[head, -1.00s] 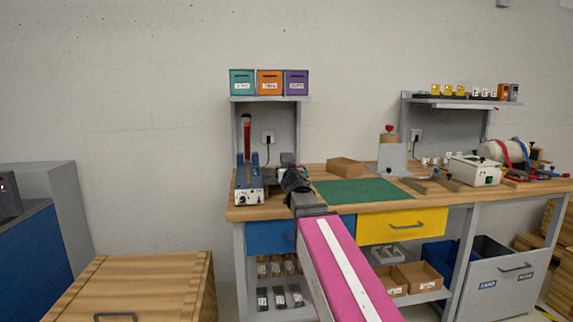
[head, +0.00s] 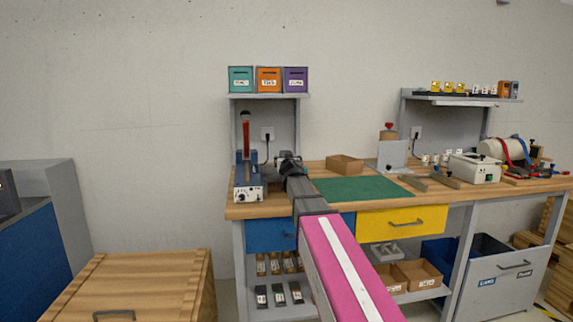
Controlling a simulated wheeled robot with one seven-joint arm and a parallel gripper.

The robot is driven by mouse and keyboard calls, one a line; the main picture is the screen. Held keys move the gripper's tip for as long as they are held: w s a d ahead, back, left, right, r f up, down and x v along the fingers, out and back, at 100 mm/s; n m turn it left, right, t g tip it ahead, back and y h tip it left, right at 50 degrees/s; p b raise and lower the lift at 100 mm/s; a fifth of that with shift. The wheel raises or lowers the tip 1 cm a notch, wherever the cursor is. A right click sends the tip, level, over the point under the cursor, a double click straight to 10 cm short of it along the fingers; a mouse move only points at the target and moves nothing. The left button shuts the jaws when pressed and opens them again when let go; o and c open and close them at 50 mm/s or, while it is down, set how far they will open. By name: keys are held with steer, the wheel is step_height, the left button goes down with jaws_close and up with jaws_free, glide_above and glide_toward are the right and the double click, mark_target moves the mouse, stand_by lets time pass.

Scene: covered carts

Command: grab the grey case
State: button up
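My gripper (head: 288,163) is at the end of my pink arm, above the left part of the wooden workbench. It is seen from behind, and its fingers are too small and dark to tell open from shut. I cannot clearly single out the grey case. A light grey box-like case (head: 474,169) sits on the right part of the bench, well to the right of my gripper. Anything directly in front of my gripper is hidden by it.
A blue device with a white front (head: 248,180) stands just left of my gripper. A green mat (head: 363,189), a cardboard box (head: 345,164) and a grey upright plate (head: 392,156) are to its right. A shelf with three coloured boxes (head: 268,95) hangs above. A wooden crate (head: 140,285) stands front left.

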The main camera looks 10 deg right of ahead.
steer(key=shift+w, duration=0.6)
steer(key=c, duration=1.3)
steer(key=shift+r, duration=0.1)
